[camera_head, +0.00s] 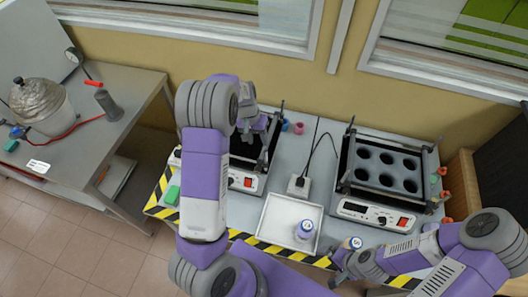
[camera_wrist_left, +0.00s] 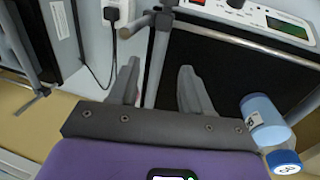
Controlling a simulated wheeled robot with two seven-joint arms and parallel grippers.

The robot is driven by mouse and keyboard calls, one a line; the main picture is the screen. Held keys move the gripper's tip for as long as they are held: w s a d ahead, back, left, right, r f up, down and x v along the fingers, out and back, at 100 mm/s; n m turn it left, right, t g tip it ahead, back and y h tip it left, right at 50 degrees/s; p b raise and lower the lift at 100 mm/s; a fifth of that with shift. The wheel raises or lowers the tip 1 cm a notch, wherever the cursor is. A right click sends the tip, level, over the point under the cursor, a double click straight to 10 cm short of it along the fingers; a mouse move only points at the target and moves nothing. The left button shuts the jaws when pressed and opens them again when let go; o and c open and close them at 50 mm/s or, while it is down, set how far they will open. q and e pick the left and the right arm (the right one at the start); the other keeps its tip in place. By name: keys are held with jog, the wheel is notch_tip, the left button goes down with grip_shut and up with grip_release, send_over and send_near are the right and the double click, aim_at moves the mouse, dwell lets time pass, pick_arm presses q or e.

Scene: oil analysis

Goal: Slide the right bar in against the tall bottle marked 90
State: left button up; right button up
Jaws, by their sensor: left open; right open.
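The right bar (camera_wrist_left: 160,60) is a grey rod along one side of the left shaker's black platform (camera_wrist_left: 235,70). In the left wrist view my left gripper (camera_wrist_left: 157,85) is open, with a finger on each side of this bar. In the head view the gripper (camera_head: 262,125) is over the shaker's right side, and the bar (camera_head: 269,145) shows partly below it. My right gripper (camera_head: 343,262) is open near the table's front edge.
A white tray (camera_head: 283,212) holds a small bottle (camera_head: 305,230). Another bottle (camera_head: 352,243) is close to my right gripper. The right shaker (camera_head: 385,175) has an empty holed rack. A plug socket (camera_head: 298,186) and cable lie between the shakers.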

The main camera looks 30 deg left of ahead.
aim_at(262, 152)
pick_arm(q)
jog(key=shift+w+d+f, duration=0.15)
jog(key=shift+d+f, duration=0.1)
jog(key=shift+f, duration=1.1)
jog(key=shift+w+d+f, duration=0.15)
jog(key=shift+d+f, duration=0.05)
jog(key=shift+f, duration=1.15)
jog(key=shift+w+d+f, duration=0.15)
jog(key=shift+d+f, duration=0.1)
jog(key=shift+f, duration=1.1)
grip_shut()
jog(key=shift+a, duration=0.1)
